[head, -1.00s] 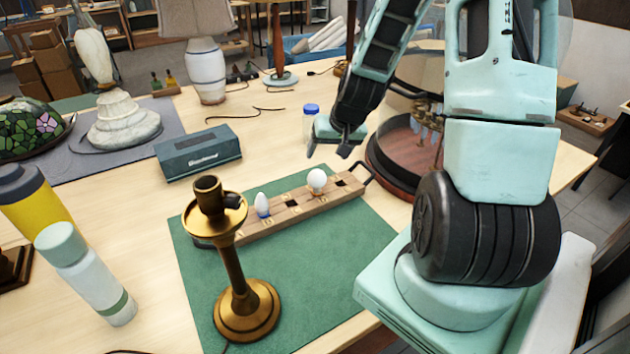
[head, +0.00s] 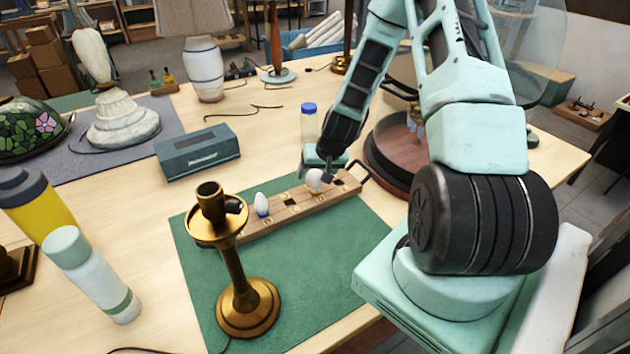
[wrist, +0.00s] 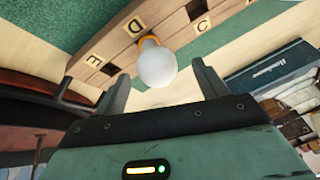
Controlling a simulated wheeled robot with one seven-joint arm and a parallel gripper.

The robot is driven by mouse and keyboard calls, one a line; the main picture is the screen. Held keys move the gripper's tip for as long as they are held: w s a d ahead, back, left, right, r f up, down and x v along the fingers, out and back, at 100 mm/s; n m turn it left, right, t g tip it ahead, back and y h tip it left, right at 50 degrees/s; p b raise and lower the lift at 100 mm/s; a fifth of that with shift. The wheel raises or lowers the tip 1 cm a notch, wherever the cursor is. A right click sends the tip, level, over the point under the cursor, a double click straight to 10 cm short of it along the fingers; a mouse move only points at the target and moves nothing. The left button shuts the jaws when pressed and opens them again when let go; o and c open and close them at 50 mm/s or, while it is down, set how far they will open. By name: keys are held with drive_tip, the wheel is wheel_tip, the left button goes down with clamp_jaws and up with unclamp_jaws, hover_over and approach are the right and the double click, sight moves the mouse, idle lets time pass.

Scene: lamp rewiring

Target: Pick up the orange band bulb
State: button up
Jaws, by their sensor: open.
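The orange band bulb is a round white globe (head: 314,181) standing in the wooden lettered rack (head: 285,210). In the wrist view its globe (wrist: 157,67) shows with a thin orange band at its base, by the rack. My gripper (head: 317,173) is open above the rack, right at the globe. In the wrist view my two fingers (wrist: 161,78) stand apart, one on each side of the globe, with visible gaps and no clear contact. A narrower white bulb with a blue band (head: 262,204) stands further left in the rack.
The rack lies on a green mat (head: 300,285). A brass candlestick lamp (head: 236,270) stands in front of it. A blue-lidded jar (head: 309,122) is behind my gripper, and a round red-brown case (head: 388,160) is to the right. A teal box (head: 197,154) sits back left.

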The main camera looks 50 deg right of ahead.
drive_tip(key=shift+d+p+x, duration=0.2)
drive_tip(key=shift+p+x, duration=0.5)
drive_tip(key=shift+x, duration=1.3)
drive_tip(key=c, duration=1.1)
